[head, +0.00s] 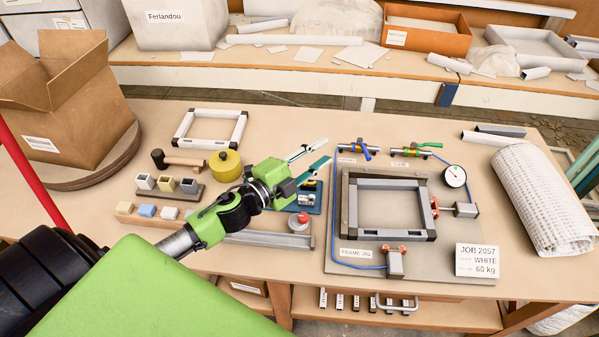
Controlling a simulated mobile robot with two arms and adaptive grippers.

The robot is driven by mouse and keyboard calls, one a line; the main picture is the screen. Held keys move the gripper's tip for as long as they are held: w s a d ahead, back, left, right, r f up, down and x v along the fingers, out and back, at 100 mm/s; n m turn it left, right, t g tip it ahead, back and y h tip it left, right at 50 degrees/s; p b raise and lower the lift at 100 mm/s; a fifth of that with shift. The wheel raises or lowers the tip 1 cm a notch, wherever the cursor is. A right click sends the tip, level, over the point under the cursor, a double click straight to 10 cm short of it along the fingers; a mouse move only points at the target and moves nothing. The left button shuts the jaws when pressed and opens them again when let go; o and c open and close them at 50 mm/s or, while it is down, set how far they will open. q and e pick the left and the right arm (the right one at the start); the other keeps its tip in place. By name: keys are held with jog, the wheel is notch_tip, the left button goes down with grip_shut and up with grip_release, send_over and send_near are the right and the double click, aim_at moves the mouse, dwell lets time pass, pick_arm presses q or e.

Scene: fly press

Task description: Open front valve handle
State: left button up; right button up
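Two small valves sit at the back of the grey press board. The left valve has a blue handle (367,152), which points down across its pipe. The right valve has a green handle (431,145), which lies roughly along its pipe. A small label (399,163) sits below the right valve; another (346,160) sits below the left valve, too small to read surely. My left gripper (323,149) is open and empty, to the left of the blue-handled valve and apart from it. My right gripper is not in view.
A grey frame (348,215) lies on the press board with clamps (395,262) at its front and right. A gauge (455,176) and a job card (477,261) are at right. A yellow pot (225,166) and a red-topped weight (299,223) stand near my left arm.

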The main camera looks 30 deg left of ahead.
pick_arm(q)
jog(key=s+a+f+n+g+y, duration=0.1)
jog(key=s+a+f+n+y, duration=0.1)
jog(key=n, duration=0.5)
jog(key=s+f+y, duration=0.1)
jog(key=s+y, duration=0.1)
jog(key=y, duration=0.1)
jog(key=shift+s+a+f+n+g+y, duration=0.15)
jog(key=shift+a+f+n+g+y, duration=0.15)
jog(key=shift+a+f, duration=0.1)
